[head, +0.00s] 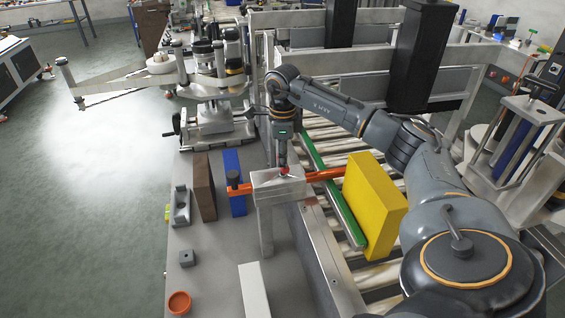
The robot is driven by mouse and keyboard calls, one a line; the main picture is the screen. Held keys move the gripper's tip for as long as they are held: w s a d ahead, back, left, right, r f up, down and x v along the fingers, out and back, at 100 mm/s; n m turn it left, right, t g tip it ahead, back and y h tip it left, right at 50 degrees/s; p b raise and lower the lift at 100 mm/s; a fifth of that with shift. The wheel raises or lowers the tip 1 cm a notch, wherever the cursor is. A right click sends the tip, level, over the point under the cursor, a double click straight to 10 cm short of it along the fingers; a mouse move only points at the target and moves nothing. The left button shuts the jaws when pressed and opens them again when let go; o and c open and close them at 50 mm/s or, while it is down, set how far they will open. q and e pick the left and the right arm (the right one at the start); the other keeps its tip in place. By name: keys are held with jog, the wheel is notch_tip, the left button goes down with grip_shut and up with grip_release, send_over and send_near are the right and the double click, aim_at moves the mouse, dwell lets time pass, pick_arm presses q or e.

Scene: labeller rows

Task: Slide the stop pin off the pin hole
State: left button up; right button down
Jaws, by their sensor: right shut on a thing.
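My right gripper (283,158) points down over a pale grey block on a post (277,184) and is shut on a small red-topped piece (285,170), which looks like the stop pin. Most of the pin is hidden by the fingers and the block. The pin hole cannot be seen, so I cannot tell whether the pin is in it. My left gripper is not in view.
The yellow box (372,205) stands on the roller conveyor beside a green-topped rail (335,190). Brown (205,187) and blue (235,195) boxes stand left of the post. An orange cup (180,303) is at the front. A labelling machine (208,120) stands behind.

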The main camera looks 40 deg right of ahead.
jog(key=shift+r+p, duration=1.2)
jog(key=shift+r, duration=0.35)
jog(key=shift+r+p, duration=1.2)
jog(key=shift+r, duration=0.35)
jog(key=c, duration=0.8)
grip_release()
notch_tip(320, 180, up, 12)
jog(key=shift+f, duration=0.1)
